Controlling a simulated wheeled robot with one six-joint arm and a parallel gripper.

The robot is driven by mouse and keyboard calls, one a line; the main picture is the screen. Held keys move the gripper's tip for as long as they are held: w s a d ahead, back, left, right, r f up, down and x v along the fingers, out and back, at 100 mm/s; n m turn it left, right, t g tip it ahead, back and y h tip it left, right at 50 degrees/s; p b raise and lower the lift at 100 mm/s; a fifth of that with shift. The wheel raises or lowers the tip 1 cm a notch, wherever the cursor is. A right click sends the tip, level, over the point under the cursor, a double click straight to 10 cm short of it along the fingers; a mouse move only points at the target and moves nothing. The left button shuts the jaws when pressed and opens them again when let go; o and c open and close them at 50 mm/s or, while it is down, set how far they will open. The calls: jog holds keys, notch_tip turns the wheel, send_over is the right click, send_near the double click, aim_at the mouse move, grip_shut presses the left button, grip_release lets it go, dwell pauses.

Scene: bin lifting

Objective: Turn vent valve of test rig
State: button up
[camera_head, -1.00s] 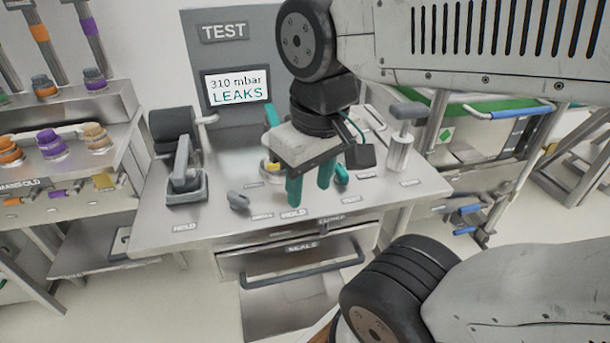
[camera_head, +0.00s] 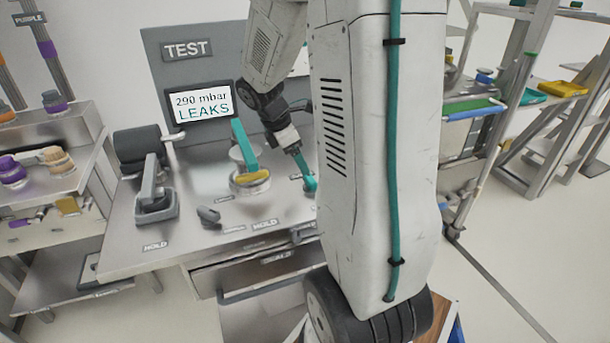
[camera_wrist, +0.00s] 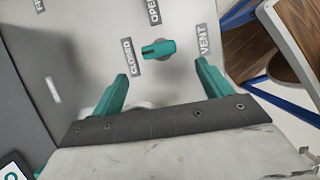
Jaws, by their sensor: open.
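The vent valve (camera_wrist: 158,49) is a small teal knob on the grey bench top in the wrist view. Labels CLOSED, OPEN and VENT surround it. Its handle lies nearly crosswise in the picture, with a dark mark at the end towards CLOSED. My gripper (camera_wrist: 162,69) is open, with one teal finger to either side below the knob, apart from it. In the head view the knob (camera_head: 310,184) shows beside my arm, just below a finger of my gripper (camera_head: 301,163); my arm hides part of this area. The test rig screen (camera_head: 201,104) reads 290 mbar LEAKS.
A round fixture with a yellow part and a teal lever (camera_head: 245,146) stands left of my gripper. A grey lever clamp (camera_head: 152,190) stands further left on the bench. A shelf with coloured caps (camera_head: 57,162) is at the far left.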

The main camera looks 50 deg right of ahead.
aim_at(309, 177)
jog(key=x, duration=0.8)
jog(key=shift+d+f, duration=0.1)
jog(key=shift+d, duration=0.1)
jog(key=c, duration=1)
